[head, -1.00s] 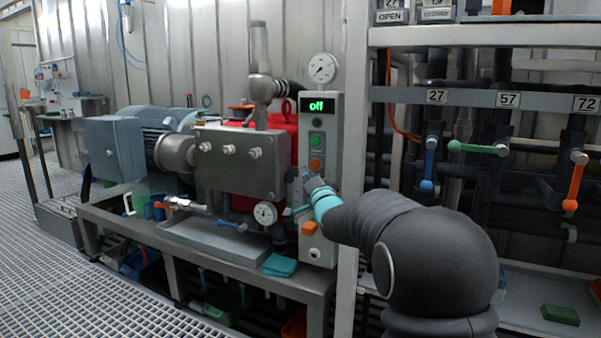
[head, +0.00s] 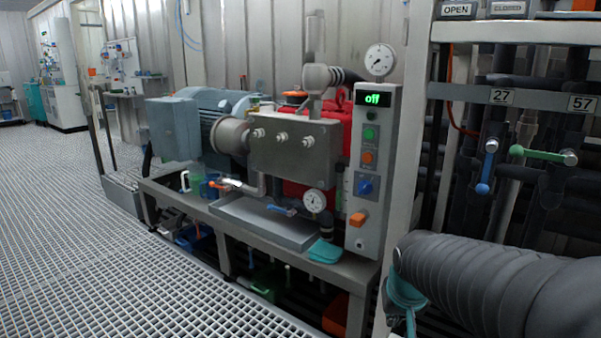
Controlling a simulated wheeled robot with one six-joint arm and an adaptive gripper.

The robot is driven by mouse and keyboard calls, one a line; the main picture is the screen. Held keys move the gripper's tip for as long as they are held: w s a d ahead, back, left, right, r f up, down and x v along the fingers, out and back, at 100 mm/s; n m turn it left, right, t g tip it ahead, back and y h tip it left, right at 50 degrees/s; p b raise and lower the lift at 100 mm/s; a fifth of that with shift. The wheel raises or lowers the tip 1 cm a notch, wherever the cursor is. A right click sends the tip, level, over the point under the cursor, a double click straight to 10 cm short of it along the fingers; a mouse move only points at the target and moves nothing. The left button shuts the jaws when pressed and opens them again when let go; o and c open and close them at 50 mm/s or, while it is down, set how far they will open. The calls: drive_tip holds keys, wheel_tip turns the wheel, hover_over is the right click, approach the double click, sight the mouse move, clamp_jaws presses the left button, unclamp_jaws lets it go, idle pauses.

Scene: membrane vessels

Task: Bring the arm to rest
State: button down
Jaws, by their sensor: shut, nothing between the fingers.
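My arm, dark grey and ribbed, reaches in from the right edge at the lower right of the head view. Its teal wrist band hangs down at the arm's end, near the bottom edge. My gripper's fingers are not shown; they seem to lie below the picture's edge. The arm's end is to the right of the control panel (head: 374,180) and apart from it. The panel's green display (head: 373,99) reads "off". Below it are a green button, an orange button and a blue knob (head: 365,187).
A bench (head: 230,230) carries a grey motor (head: 211,112), a pump box (head: 294,155), a gauge and a drip tray (head: 262,226). A rack (head: 465,95) with valves labelled 27 and 57 stands at the right, close behind my arm. The grating floor (head: 100,250) at left is clear.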

drive_tip(key=s+a+r+p, duration=0.1)
drive_tip(key=s+r+p, duration=0.1)
drive_tip(key=s+r, duration=0.3)
drive_tip(key=s+a+r+n+t+p, duration=0.1)
drive_tip(key=s+r+p, duration=0.2)
drive_tip(key=s, duration=0.7)
drive_tip(key=shift+s+a+r+y, duration=0.2)
drive_tip(key=shift+s+r+y, duration=0.1)
drive_tip(key=shift+r, duration=0.6)
